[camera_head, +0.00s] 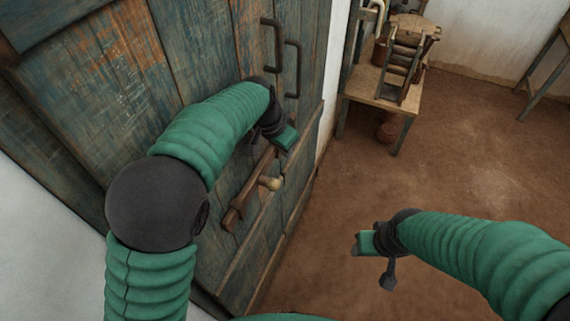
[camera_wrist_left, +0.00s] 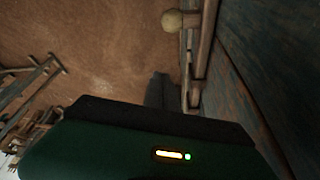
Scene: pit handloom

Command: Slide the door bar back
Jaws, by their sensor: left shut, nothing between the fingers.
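The wooden door bar (camera_head: 235,212) lies against the weathered blue-brown plank door (camera_head: 180,50), with a pale round knob (camera_head: 270,183) sticking out from it. My left gripper (camera_head: 287,139) is shut and empty, close to the door and above the knob in the head view. The left forearm and gripper hide part of the bar's far end. In the left wrist view the knob (camera_wrist_left: 172,20) and bar (camera_wrist_left: 206,45) show beyond the gripper, apart from it. My right gripper (camera_head: 364,243) is over open floor, away from the door; its finger gap is not clear.
Two dark metal pull handles (camera_head: 279,58) stand out from the door above my left gripper. A small wooden table (camera_head: 382,93) with a wooden frame on it stands beyond the door. A brown pot (camera_head: 388,130) sits beneath it. The earth floor (camera_head: 460,165) is mostly clear.

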